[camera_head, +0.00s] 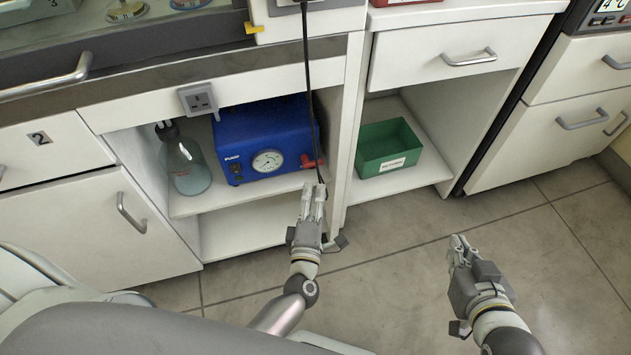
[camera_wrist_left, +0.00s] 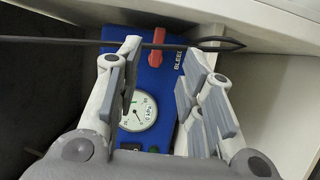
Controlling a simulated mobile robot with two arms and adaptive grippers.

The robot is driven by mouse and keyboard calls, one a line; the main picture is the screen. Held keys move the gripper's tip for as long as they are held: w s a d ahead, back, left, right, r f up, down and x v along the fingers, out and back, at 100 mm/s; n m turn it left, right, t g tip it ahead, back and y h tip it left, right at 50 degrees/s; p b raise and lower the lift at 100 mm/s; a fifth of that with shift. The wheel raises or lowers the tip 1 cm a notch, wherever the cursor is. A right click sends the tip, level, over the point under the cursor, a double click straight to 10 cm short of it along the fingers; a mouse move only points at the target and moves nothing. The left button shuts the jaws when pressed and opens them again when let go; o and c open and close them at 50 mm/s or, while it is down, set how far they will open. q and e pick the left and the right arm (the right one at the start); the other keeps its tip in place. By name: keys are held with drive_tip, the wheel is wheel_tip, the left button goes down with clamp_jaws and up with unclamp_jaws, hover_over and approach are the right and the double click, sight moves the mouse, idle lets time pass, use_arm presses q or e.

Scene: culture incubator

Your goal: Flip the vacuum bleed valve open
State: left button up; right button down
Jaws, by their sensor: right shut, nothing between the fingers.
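The red vacuum bleed valve lever (camera_head: 311,162) sits at the right end of the blue pump's (camera_head: 247,136) front. In the left wrist view the red lever (camera_wrist_left: 157,45) stands beside the printed word BLEED. My left gripper (camera_head: 314,186) is just in front of and below the lever. In the left wrist view its fingers (camera_wrist_left: 164,60) are apart, with the lever beyond them in the gap; I cannot tell whether they touch it. My right gripper (camera_head: 458,241) is shut and empty over the floor at the right.
A black cable (camera_head: 306,75) hangs down past the lever and crosses the left wrist view. A glass bottle (camera_head: 187,166) stands left of the pump on the shelf. A green bin (camera_head: 389,147) sits in the right compartment. A cabinet divider (camera_head: 347,130) is close right of my left gripper.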

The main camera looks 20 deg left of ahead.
use_arm(q)
drive_tip(key=shift+v, duration=1)
drive_tip(key=shift+r, duration=0.1)
